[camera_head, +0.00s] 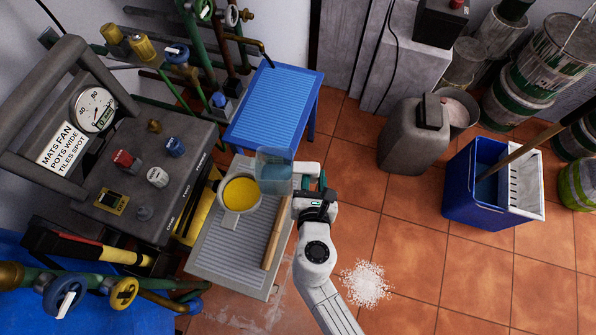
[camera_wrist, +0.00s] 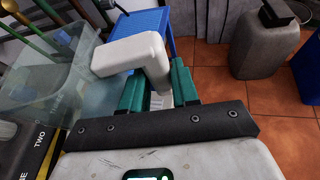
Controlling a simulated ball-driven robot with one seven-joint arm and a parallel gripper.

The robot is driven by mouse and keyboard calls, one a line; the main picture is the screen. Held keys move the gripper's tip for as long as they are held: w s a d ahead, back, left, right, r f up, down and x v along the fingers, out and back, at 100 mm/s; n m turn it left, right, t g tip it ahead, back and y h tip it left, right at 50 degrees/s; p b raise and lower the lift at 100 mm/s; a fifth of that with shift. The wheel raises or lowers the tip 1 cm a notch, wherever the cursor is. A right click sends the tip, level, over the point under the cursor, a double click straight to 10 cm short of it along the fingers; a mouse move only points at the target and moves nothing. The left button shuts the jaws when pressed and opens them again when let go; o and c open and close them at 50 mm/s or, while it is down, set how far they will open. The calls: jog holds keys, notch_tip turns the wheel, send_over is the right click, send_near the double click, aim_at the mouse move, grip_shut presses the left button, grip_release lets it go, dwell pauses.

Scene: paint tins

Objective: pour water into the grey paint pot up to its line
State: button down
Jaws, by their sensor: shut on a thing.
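The grey paint pot (camera_head: 231,220) sits on the grey ribbed board, with yellow paint inside. Its line cannot be made out. My gripper (camera_head: 308,190) is shut on the white handle of a clear jug (camera_head: 273,160) with bluish water low in it. The jug is just right of the pot, close to its rim. I cannot tell whether they touch or how far the jug tilts. In the wrist view my gripper's green fingers (camera_wrist: 158,88) clasp the white handle (camera_wrist: 132,54); the clear jug (camera_wrist: 40,103) is at left. The pot cannot be made out there.
The ribbed board (camera_head: 209,257) carries a wooden stick (camera_head: 273,236). A blue stool (camera_head: 272,108) stands behind. The dark panel with gauge (camera_head: 97,109) and knobs is at left. A grey canister (camera_head: 412,140) and blue bucket (camera_head: 462,202) stand right. White powder (camera_head: 365,284) lies on the open floor.

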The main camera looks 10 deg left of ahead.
jog(key=shift+n+y, duration=0.4)
jog(key=shift+y, duration=0.1)
jog(key=a, duration=0.1)
jog(key=a+r, duration=0.1)
jog(key=a, duration=0.3)
jog(key=shift+s+a+r, duration=0.1)
jog(key=shift+a+r, duration=0.1)
jog(key=shift+r, duration=0.2)
jog(key=shift+d+r, duration=0.1)
jog(key=f, duration=0.2)
jog(key=f+n+b, duration=0.1)
jog(key=shift+d+h, duration=0.25)
jog(key=shift+h, duration=0.15)
jog(key=shift+r, duration=0.1)
